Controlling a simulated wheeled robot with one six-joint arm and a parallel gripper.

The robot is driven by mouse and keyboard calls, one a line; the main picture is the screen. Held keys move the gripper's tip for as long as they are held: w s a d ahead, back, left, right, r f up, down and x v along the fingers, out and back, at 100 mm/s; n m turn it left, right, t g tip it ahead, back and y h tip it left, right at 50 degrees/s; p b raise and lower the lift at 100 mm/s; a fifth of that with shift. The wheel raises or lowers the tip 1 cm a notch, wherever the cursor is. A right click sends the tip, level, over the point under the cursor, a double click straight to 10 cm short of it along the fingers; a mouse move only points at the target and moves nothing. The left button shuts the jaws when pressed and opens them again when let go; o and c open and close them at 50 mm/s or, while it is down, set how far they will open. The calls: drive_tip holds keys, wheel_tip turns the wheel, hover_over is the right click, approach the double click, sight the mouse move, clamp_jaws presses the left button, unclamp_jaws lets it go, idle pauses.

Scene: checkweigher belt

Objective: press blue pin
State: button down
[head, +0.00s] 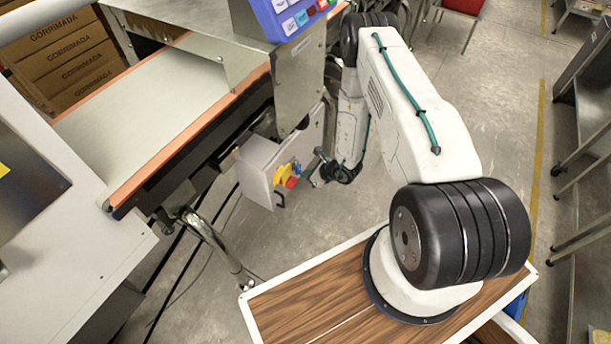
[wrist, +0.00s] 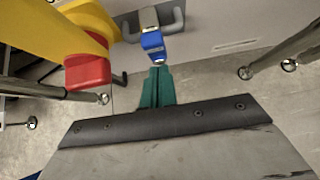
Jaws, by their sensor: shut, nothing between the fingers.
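The blue pin (wrist: 152,42) sits in a grey bracket (wrist: 153,20) on a grey box in the wrist view. In the head view the blue pin (head: 297,167) is small, on the grey box (head: 257,168) under the belt. My gripper (wrist: 158,70) has its teal fingers together, with nothing between them. The fingertips are just below the pin's near end in the wrist view, nearly in line with it. I cannot tell whether they touch it.
A yellow part (wrist: 75,25) with a red knob (wrist: 88,70) is close to the left of the pin. Metal legs (wrist: 285,55) stand on the right in the wrist view. The conveyor belt (head: 145,110) runs above and left of the box.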

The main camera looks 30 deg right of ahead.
drive_tip(key=s+d+f+v, duration=0.1)
drive_tip(key=f+v, duration=0.1)
drive_tip(key=v, duration=1)
drive_tip(key=shift+s+d, duration=0.2)
drive_tip(key=shift+s, duration=0.4)
drive_tip(key=shift+r, duration=0.1)
